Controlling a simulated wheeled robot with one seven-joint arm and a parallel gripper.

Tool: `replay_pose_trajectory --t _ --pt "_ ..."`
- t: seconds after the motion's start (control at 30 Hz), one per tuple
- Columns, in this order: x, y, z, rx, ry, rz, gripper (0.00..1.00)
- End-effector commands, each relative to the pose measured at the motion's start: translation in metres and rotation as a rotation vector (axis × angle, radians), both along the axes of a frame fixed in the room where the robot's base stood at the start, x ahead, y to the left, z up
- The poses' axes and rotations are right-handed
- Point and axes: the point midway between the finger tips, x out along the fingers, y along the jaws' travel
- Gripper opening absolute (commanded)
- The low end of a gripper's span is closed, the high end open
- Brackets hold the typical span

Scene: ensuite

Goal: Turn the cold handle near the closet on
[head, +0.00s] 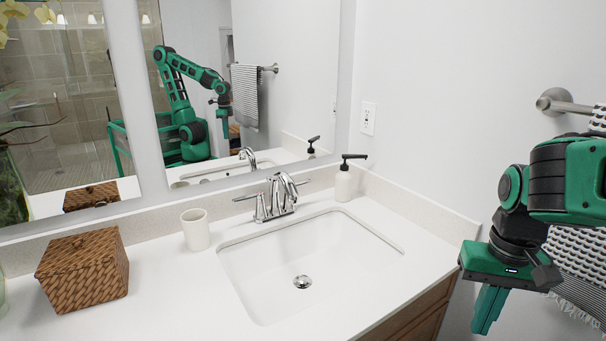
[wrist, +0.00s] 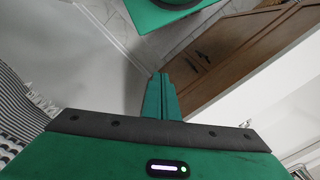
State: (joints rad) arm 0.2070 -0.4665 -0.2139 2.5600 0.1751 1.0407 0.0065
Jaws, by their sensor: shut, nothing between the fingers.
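A chrome faucet (head: 277,197) stands behind the white sink basin (head: 300,262) in the head view. It has two lever handles: the left handle (head: 246,198) points left, and the right handle (head: 306,181) points right toward the soap dispenser. No hot or cold marking is legible. My gripper (head: 484,318) is at the lower right of the head view, past the counter's right end, pointing down and well apart from the faucet. Its fingers are together and empty. They also show in the wrist view (wrist: 160,80), where the faucet is not in view.
A soap dispenser (head: 343,180) stands just right of the faucet. A white cup (head: 195,230) and a wicker box (head: 84,268) sit to the left. A towel bar (head: 565,104) with a towel is on the right wall. A mirror (head: 290,60) is behind the faucet. Wooden cabinet doors (wrist: 215,60) show in the wrist view.

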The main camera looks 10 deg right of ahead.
Motion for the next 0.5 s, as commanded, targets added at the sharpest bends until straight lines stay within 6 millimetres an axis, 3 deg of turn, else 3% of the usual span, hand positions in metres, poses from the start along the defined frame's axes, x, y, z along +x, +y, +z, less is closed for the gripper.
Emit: replay_pose_trajectory --t 0.2,0.3,0.37,0.5 --pt "0.000 0.000 0.000 0.000 0.000 0.000 0.00" --pt "-0.005 -0.002 0.009 -0.004 -0.018 0.008 0.00" --pt "0.006 -0.005 0.016 -0.011 -0.022 0.020 0.00" --pt "0.062 -0.014 0.044 -0.038 -0.042 0.077 0.00"
